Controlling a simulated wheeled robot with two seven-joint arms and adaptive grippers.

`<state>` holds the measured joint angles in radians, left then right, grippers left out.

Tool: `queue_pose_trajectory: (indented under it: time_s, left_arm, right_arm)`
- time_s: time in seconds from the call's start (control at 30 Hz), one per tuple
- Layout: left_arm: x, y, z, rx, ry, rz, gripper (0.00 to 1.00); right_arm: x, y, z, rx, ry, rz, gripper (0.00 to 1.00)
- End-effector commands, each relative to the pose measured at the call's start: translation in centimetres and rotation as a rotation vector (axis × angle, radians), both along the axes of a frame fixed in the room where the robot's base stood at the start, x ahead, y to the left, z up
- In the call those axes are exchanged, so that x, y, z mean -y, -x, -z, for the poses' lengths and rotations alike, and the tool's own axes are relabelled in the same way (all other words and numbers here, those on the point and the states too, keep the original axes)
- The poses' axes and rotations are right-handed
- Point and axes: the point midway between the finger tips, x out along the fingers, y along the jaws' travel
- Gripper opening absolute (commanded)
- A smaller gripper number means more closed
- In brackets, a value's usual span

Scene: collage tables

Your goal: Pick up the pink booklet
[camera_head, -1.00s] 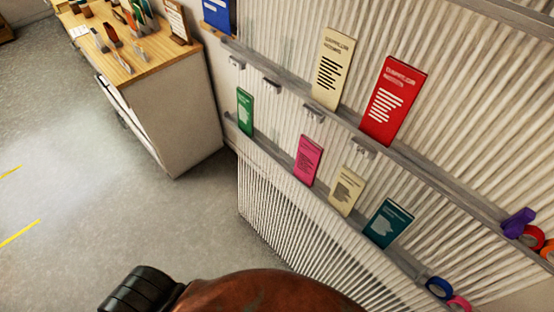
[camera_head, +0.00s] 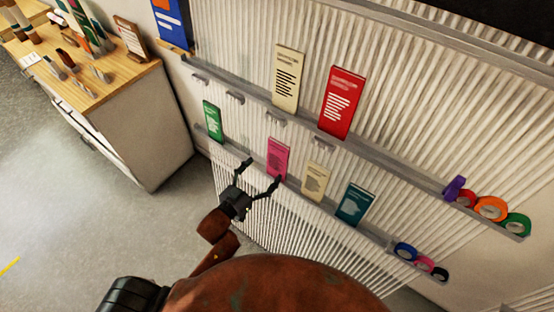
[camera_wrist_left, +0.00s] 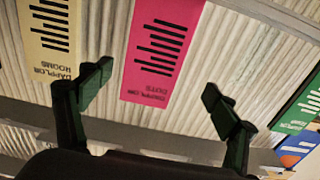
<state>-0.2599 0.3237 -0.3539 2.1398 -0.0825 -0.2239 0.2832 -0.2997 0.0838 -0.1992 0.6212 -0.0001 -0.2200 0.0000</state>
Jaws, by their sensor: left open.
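The pink booklet (camera_head: 278,157) stands upright on the lower shelf rail, leaning on the ribbed wall, between the green booklet and a small cream booklet. My left gripper (camera_head: 264,176) is open just in front of and below it in the head view, with the fingers pointing at the wall. In the left wrist view the pink booklet (camera_wrist_left: 163,45) appears upside down between the two spread fingertips (camera_wrist_left: 157,86). The fingers look apart from it, and nothing is held. My right gripper is not in view.
On the lower rail (camera_head: 375,232) stand a green booklet (camera_head: 212,121), a cream booklet (camera_head: 315,182) and a teal booklet (camera_head: 354,205), with tape rolls (camera_head: 405,251) further right. Larger cream (camera_head: 288,78) and red (camera_head: 341,102) booklets stand on the rail above. A wooden-topped cabinet (camera_head: 145,120) is at left.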

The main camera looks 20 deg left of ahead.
Motion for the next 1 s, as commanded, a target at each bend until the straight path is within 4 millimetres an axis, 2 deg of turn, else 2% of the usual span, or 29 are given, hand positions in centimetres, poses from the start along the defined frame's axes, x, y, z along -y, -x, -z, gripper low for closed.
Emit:
queue_pose_trajectory:
  time_s: [0.03,0.17,0.7,1.0]
  left_arm:
    - [0.3,0.1,-1.4,0.018,0.007,0.007,0.82]
    - [0.9,-0.6,-2.5,0.036,0.015,0.014,0.82]
    - [3.4,-6.5,-1.6,0.033,0.013,0.012,0.82]
    - [3.5,-6.9,-1.5,0.031,0.013,0.011,0.81]
  right_arm:
    - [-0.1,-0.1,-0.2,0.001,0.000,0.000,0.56]
    - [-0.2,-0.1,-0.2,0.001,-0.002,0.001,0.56]
    - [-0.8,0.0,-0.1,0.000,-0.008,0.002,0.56]
    - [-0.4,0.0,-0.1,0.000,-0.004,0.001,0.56]
